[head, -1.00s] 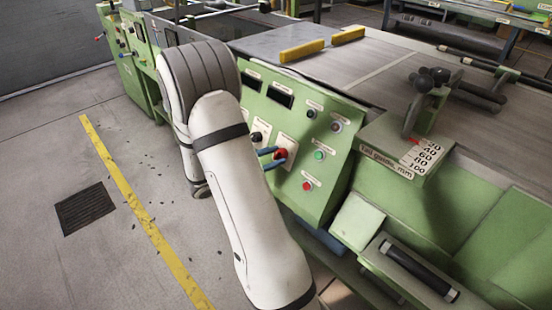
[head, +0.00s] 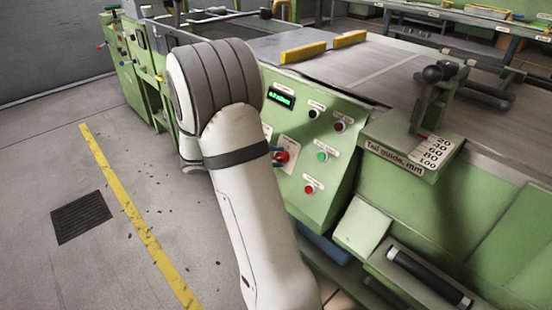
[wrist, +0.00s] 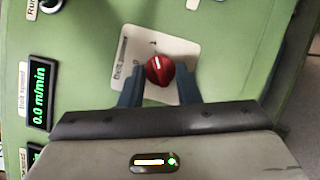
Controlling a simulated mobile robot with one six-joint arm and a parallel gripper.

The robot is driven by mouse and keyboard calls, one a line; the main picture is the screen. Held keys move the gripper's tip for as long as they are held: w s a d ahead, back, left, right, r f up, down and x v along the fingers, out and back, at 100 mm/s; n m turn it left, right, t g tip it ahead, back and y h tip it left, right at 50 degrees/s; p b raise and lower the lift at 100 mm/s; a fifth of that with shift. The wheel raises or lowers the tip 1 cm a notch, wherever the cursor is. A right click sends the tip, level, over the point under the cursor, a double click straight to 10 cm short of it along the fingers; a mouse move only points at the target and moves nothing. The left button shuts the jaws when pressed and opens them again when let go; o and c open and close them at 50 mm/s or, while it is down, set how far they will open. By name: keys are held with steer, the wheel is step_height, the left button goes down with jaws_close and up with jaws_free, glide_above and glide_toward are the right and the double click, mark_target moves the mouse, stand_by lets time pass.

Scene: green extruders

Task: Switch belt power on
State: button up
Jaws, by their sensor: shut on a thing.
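The red belt power knob (head: 283,157) sits on a white plate on the green control panel (head: 330,180). In the wrist view the red knob (wrist: 160,70) shows a short white pointer line running roughly up the picture. Its plate (wrist: 185,52) carries a label whose visible word looks like "Belt". My gripper (wrist: 159,75) is shut on the knob, one blue-grey finger on each side. In the head view my arm hides most of the gripper. The belt speed display (wrist: 40,92) is lit green and reads 0.0 m/min; it also glows in the head view (head: 282,97).
A green button (head: 322,156), a lower red button (head: 309,189) and dark knobs sit close by on the panel. The tail guide block (head: 415,150) stands to the right. Open floor with a yellow line (head: 135,215) lies left.

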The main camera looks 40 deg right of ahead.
steer(key=shift+m, duration=0.3)
steer(key=o, duration=1)
steer(key=shift+c, duration=0.2)
steer(key=p+v, duration=0.1)
steer(key=v, duration=0.7)
steer(key=shift+p, duration=0.4)
